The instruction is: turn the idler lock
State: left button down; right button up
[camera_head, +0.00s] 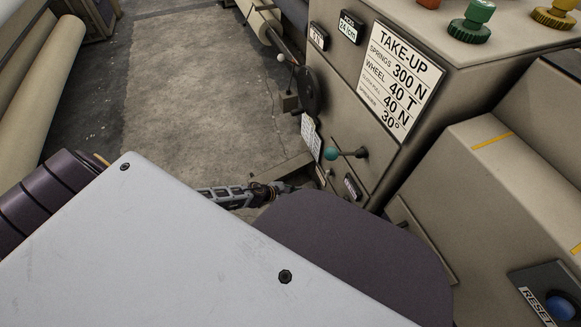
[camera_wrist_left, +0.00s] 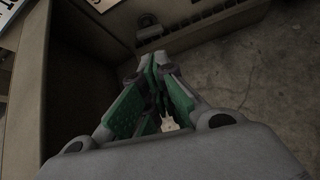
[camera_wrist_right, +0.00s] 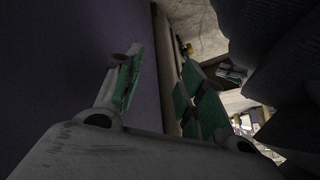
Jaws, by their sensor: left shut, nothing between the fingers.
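A lever with a teal ball knob (camera_head: 331,154) sticks out of the beige machine's side below the TAKE-UP plate. A dark disc (camera_head: 307,92) with a white-ball lever (camera_head: 281,58) sits further back on the same side. I cannot tell which one is the idler lock. My left gripper (camera_wrist_left: 155,62) is shut and empty in the left wrist view, beside a beige machine wall, with a small dark fitting (camera_wrist_left: 149,30) beyond its tips. My right gripper (camera_wrist_right: 162,60) is open and empty in the right wrist view.
The TAKE-UP plate (camera_head: 399,82) is on the machine's side, with green (camera_head: 470,22) and yellow knobs (camera_head: 556,13) on top. A blue RESET button (camera_head: 561,306) is at lower right. Bare concrete floor (camera_head: 190,85) lies between.

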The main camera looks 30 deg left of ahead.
pick_arm(q)
jog(key=shift+v, duration=1.3)
pick_arm(e)
jog(key=o, duration=0.5)
jog(key=shift+c, duration=0.2)
pick_arm(q)
jog(key=shift+d+r, duration=0.15)
pick_arm(e)
jog(key=shift+s+a, duration=0.1)
jog(key=shift+s, duration=0.05)
